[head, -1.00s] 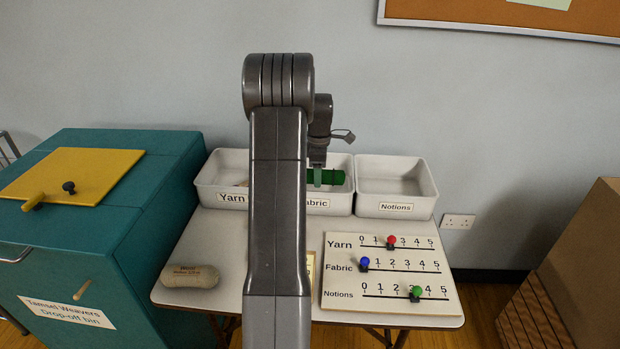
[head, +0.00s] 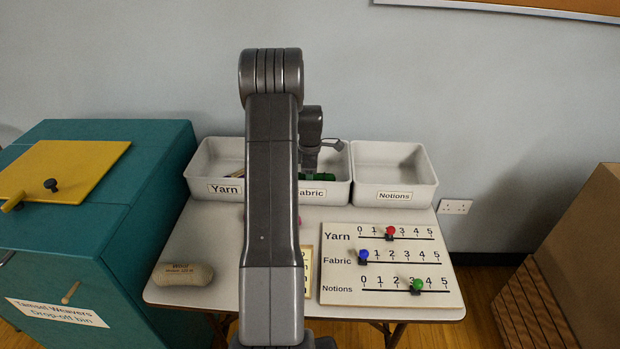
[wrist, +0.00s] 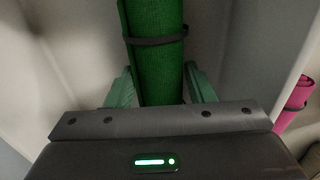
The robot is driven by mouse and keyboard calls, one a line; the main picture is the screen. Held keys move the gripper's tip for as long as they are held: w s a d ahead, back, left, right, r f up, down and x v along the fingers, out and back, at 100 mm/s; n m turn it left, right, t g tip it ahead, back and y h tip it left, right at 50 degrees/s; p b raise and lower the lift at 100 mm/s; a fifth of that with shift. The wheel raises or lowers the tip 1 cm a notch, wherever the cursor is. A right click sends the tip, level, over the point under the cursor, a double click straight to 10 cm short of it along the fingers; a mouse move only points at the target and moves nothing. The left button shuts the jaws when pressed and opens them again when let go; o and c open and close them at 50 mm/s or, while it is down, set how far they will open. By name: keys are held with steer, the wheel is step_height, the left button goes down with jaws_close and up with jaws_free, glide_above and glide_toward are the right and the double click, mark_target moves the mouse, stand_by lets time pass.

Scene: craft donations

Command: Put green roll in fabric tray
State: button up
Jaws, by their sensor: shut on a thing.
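The green roll (wrist: 158,50), with a dark band around it, lies between the fingers of my gripper (wrist: 159,70) in the wrist view. My gripper is shut on it. Pale tray walls rise on both sides of the roll there. In the head view, only a little of the green roll (head: 322,178) shows, down inside the tray labelled Fabric (head: 325,194), below its rim. My arm hides the left part of this tray. I cannot tell whether the roll touches the tray floor.
The Yarn tray (head: 205,170) is to the left and the Notions tray (head: 394,195) to the right. A pink roll (wrist: 296,103) lies outside the tray wall. A beige wool bundle (head: 184,275) and a slider board (head: 392,297) lie in front. A teal bin (head: 130,230) stands left.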

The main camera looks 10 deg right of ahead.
steer(key=shift+f, duration=0.25)
steer(key=shift+f, duration=0.1)
steer(key=o, duration=1)
step_height(320, 180, up, 12)
